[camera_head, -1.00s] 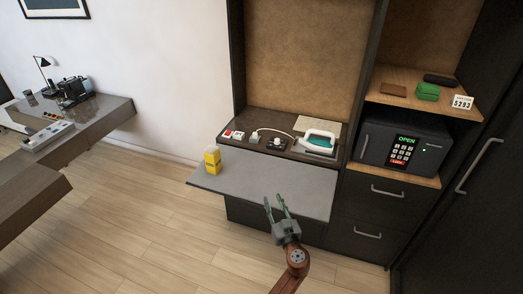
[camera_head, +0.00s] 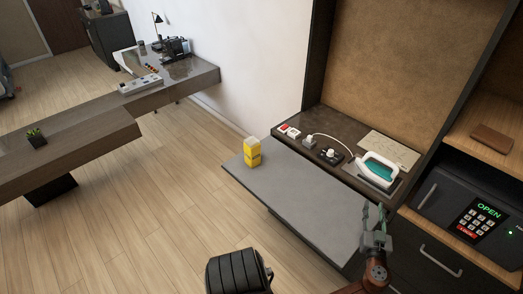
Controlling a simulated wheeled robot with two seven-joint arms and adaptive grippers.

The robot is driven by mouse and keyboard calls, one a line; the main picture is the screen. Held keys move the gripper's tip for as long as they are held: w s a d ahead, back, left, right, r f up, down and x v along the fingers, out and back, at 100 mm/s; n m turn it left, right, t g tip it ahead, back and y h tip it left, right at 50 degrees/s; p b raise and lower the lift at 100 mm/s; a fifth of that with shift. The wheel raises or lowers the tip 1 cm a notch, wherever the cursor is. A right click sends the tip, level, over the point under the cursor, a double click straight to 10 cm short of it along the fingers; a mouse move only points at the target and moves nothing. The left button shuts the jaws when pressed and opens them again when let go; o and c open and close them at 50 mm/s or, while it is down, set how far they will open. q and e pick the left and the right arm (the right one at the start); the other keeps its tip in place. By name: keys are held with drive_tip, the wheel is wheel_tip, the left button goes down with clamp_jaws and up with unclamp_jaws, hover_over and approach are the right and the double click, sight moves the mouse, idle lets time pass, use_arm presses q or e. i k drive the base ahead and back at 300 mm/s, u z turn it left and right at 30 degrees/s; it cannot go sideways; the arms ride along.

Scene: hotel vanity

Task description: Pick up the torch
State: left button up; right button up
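I cannot make out a torch in this view.
A yellow and white box (camera_head: 252,153) stands on the board's left corner. The open-marked safe (camera_head: 466,205) and a brown wallet (camera_head: 491,138) are right.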

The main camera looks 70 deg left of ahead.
sight(252, 145)
drive_tip(key=u, duration=0.5)
drive_tip(key=i, duration=0.75)
drive_tip(key=u, duration=0.95)
drive_tip(key=i, duration=0.35)
drive_tip(key=u, duration=0.35)
